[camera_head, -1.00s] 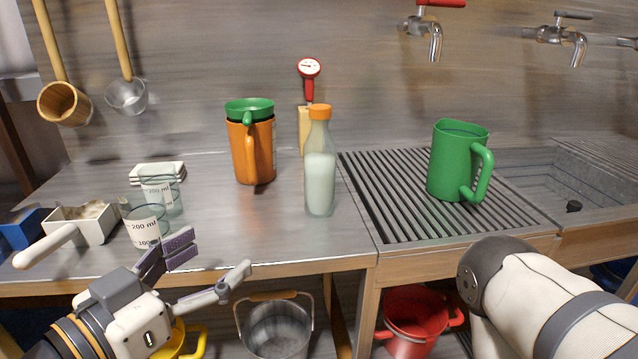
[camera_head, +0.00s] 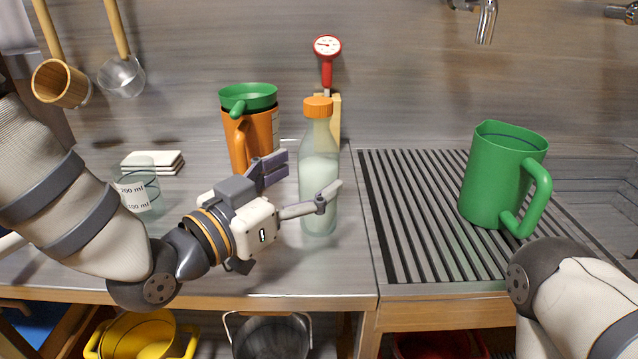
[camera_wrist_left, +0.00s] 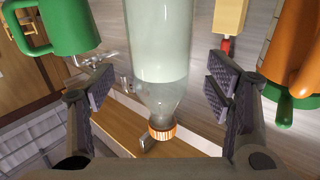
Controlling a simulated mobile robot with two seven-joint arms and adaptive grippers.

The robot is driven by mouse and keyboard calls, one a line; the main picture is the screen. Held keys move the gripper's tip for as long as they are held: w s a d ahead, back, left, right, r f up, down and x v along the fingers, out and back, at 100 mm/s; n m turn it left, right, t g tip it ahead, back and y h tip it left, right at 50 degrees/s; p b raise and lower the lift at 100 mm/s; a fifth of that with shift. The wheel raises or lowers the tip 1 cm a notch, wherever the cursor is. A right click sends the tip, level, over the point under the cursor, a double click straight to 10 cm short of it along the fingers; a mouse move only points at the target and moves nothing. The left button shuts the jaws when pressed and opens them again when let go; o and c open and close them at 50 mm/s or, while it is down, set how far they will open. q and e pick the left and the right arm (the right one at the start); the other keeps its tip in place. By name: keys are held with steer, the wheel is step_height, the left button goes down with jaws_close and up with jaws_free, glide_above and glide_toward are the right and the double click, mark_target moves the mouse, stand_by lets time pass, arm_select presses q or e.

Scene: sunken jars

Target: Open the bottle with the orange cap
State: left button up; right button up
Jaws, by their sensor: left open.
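The bottle (camera_head: 317,178) is clear glass with whitish contents and an orange cap (camera_head: 318,107). It stands upright on the metal counter, left of the slatted drainboard. In the left wrist view the bottle (camera_wrist_left: 160,60) appears upside down, its orange cap (camera_wrist_left: 162,132) toward the bottom of the picture. My left gripper (camera_head: 308,182) is open at the bottle's body, below the cap. In the left wrist view its fingers (camera_wrist_left: 160,92) are spread on either side of the bottle, with gaps visible on both sides. My right gripper is out of view; only part of my right arm shows at lower right.
An orange jug (camera_head: 262,132) with a green funnel (camera_head: 249,97) stands just behind left of the bottle. A red dial gauge (camera_head: 327,60) stands behind it. A green jug (camera_head: 502,172) stands on the drainboard (camera_head: 415,215). A glass beaker (camera_head: 137,190) is at left.

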mark_target(305, 157)
arm_select(q)
steer(key=x, duration=0.3)
steer(key=shift+w+d+f, duration=0.1)
steer(key=shift+w+d, duration=0.15)
steer(key=c, duration=1.6)
steer(key=shift+r, duration=0.25)
step_height(305, 157, up, 3)
steer(key=shift+f, duration=0.15)
steer(key=s+r+p, duration=0.1)
steer(key=s+r, duration=0.2)
steer(key=s, duration=0.1)
steer(key=s+r+p, duration=0.2)
steer(key=s+r, duration=0.1)
steer(key=s, duration=0.2)
steer(key=s+r+p, duration=0.1)
steer(key=s+r, duration=0.3)
steer(key=s, duration=0.1)
steer(key=shift+d+p, duration=0.1)
steer(key=shift+p, duration=0.25)
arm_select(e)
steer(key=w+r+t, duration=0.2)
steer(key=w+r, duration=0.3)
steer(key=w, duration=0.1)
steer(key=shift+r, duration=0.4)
